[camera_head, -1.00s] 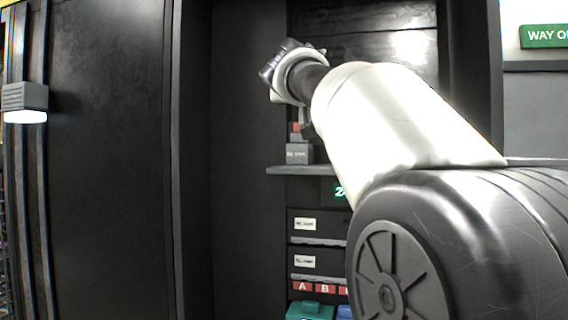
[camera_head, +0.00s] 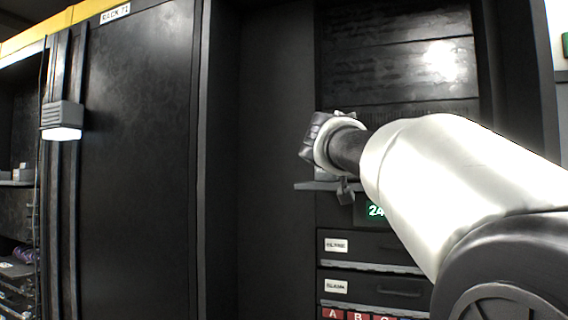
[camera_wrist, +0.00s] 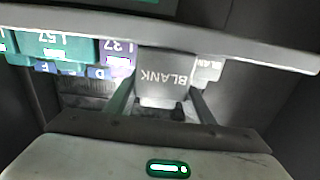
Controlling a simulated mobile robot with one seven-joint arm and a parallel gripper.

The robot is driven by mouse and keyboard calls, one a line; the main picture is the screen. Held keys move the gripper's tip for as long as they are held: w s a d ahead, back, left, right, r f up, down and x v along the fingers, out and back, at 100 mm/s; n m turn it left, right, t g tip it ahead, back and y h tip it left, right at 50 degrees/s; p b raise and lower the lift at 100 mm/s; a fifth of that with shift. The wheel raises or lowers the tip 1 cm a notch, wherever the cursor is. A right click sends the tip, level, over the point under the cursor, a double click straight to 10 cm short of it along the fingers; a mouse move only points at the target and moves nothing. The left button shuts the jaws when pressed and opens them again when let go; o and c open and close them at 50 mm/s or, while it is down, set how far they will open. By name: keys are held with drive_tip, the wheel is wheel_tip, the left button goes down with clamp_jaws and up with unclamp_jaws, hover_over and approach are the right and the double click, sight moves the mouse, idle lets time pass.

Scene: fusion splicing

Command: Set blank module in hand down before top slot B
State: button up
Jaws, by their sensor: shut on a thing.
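The blank module (camera_wrist: 165,80), a grey block marked BLANK, sits between the two fingers of my gripper (camera_wrist: 163,105) in the wrist view. The gripper is shut on it. In the head view my wrist is in front of the rack, over the left end of a narrow shelf (camera_head: 306,186). A small dark piece hangs below the wrist; I cannot tell whether it is a finger or the module. A red label B (camera_head: 357,316) shows at the bottom of the head view, between A and C. I cannot tell whether it marks top slot B.
In the wrist view, green module L57 (camera_wrist: 55,48), purple module L37 (camera_wrist: 117,48) and another grey labelled block (camera_wrist: 208,68) stand near the held module. A grey ledge (camera_wrist: 240,50) crosses above. Drawers (camera_head: 400,290) lie below the shelf in the head view.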

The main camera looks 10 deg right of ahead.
drive_tip(key=shift+f, duration=0.25)
drive_tip(key=shift+f, duration=0.15)
drive_tip(key=o, duration=1.1)
drive_tip(key=shift+r, duration=0.25)
drive_tip(key=b+v, duration=0.3)
drive_tip(key=v, duration=0.9)
drive_tip(key=shift+f, duration=0.15)
